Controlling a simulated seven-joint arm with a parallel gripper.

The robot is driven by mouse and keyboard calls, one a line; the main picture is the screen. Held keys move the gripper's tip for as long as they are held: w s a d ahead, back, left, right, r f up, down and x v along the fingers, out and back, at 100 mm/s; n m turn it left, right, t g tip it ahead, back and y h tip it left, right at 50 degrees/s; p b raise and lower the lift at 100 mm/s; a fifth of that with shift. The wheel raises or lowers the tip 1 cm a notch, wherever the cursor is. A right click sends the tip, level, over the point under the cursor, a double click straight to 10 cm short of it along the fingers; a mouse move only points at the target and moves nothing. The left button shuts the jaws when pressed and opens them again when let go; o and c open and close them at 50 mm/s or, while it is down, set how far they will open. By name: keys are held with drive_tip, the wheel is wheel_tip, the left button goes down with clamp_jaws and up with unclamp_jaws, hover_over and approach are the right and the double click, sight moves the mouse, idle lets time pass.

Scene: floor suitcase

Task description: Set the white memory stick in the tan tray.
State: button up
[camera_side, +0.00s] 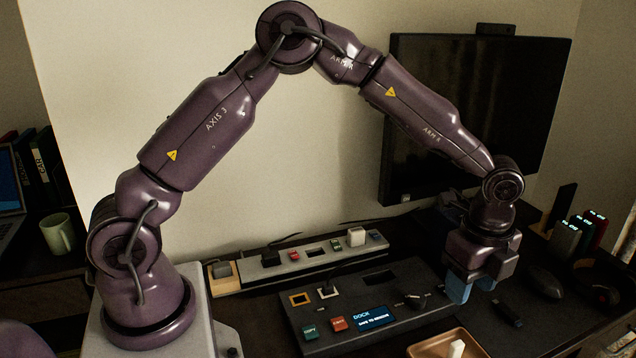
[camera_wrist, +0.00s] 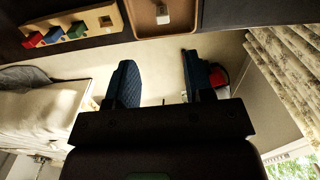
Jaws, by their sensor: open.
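The tan tray (camera_side: 424,349) is at the bottom edge of the side view, partly cut off. The white memory stick (camera_side: 457,348) is inside it, seemingly standing up from its floor. In the wrist view the tray (camera_wrist: 142,27) is at the top, with the white stick (camera_wrist: 162,14) within its rim. My gripper (camera_side: 472,287) is open and empty, above the dark desk behind the tray in the side view. Its blue fingers (camera_wrist: 158,62) are spread apart in the wrist view, with nothing between them and away from the stick.
A dark dock panel (camera_side: 435,312) with a small screen and coloured blocks lies left of my gripper. Behind it is a grey strip (camera_side: 290,264) with sockets. A dark stick (camera_side: 508,313) lies on the desk to the right. A monitor (camera_side: 475,110) stands behind my arm.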

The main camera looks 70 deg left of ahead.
drive_tip(key=s+a+r+n+t+y, duration=0.15)
drive_tip(key=s+a+r+n, duration=0.3)
drive_tip(key=r, duration=0.55)
drive_tip(key=s+a+r+n+t, duration=0.1)
drive_tip(key=s+a+r+n, duration=0.1)
drive_tip(key=s+n, duration=0.2)
drive_tip(key=s+a+r+n+t+h, duration=0.1)
drive_tip(key=s+a+r+n, duration=0.2)
drive_tip(key=s, duration=0.6)
drive_tip(key=s+a+r+n+t, duration=0.2)
drive_tip(key=s+n, duration=0.4)
drive_tip(key=s, duration=0.1)
drive_tip(key=shift+s+a+r+h, duration=0.2)
drive_tip(key=shift+a+r+h, duration=0.1)
drive_tip(key=shift+a+h, duration=0.1)
